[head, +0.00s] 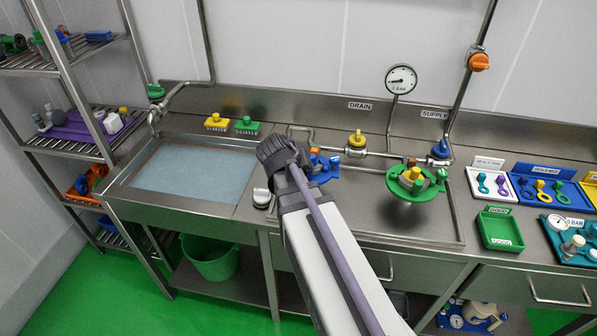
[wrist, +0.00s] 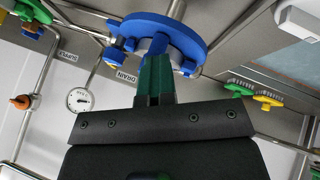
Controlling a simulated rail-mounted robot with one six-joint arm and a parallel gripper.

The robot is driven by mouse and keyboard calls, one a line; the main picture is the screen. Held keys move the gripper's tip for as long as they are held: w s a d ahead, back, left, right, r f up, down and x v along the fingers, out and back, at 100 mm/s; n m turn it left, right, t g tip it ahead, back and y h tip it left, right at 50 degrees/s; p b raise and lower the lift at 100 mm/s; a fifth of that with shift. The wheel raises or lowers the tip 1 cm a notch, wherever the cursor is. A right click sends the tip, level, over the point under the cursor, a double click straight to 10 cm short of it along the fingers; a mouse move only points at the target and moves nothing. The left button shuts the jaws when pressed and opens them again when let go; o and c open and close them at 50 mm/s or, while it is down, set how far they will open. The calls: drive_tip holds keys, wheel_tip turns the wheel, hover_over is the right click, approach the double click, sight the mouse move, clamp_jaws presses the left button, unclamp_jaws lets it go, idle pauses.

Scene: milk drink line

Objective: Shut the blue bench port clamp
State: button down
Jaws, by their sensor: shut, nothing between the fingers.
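The blue bench port clamp (head: 325,176) stands on the steel bench in the head view, just right of my arm's end, which partly covers it. An orange piece shows beside it. In the wrist view, its round blue plate (wrist: 198,28) fills the top middle, with a blue bar pointing toward my fingers. My gripper (wrist: 155,62) has dark green fingers, shut together with nothing between them. Their tips overlap the near edge of the blue clamp in the wrist view; I cannot tell whether they touch. In the head view my arm hides the fingers.
A green port fitting (head: 418,188) stands on the bench to the right. Behind are pipes with a yellow valve (head: 357,139), a blue valve (head: 440,149) and a gauge (head: 401,79). A sink (head: 190,170) lies left. A green tray (head: 500,228) sits right.

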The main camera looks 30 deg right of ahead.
drive_tip(key=shift+s+d, duration=0.1)
drive_tip(key=shift+d, duration=0.15)
drive_tip(key=shift+r, duration=0.1)
drive_tip(key=shift+a+r+p, duration=0.1)
drive_tip(key=shift+r+p, duration=0.15)
drive_tip(key=shift+p, duration=0.1)
drive_tip(key=p+v, duration=0.8)
drive_tip(key=v, duration=0.2)
drive_tip(key=shift+a, duration=0.3)
drive_tip(key=s+a+f+n+g+y, duration=0.1)
drive_tip(key=s+a+f+n+y, duration=0.1)
drive_tip(key=a, duration=0.4)
drive_tip(key=s+a+f+n+g+y, duration=0.1)
drive_tip(key=s+a+f+n+y, duration=0.1)
drive_tip(key=s+a+y, duration=0.2)
drive_tip(key=a+y, duration=0.1)
drive_tip(key=a, duration=0.1)
drive_tip(key=shift+a+n+g+b, duration=0.3)
drive_tip(key=shift+n+b, duration=0.05)
drive_tip(key=shift+n, duration=0.05)
